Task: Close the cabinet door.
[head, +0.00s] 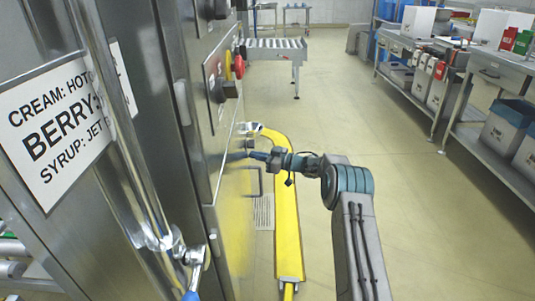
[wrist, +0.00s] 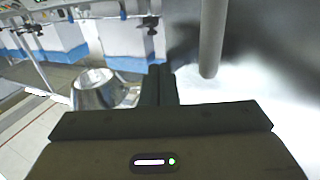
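A tall stainless steel cabinet (head: 235,225) fills the left side of the head view. Its front carries panels and knobs, and I cannot tell for sure which panel is the door or how far it stands open. My gripper (head: 252,155) points left at the steel front, close to it; contact is not clear. In the wrist view my gripper's dark fingers (wrist: 160,84) are together with nothing seen between them. A round grey bar (wrist: 213,40), seemingly a handle, is just right of the fingertips, in front of a shiny steel surface (wrist: 270,60).
A yellow floor-level guard (head: 287,220) runs beside the cabinet, below my arm. A sign (head: 55,125) hangs at the near left. A roller conveyor (head: 275,47) stands behind. Shelving benches with bins (head: 500,140) line the right. The middle floor (head: 400,180) is clear.

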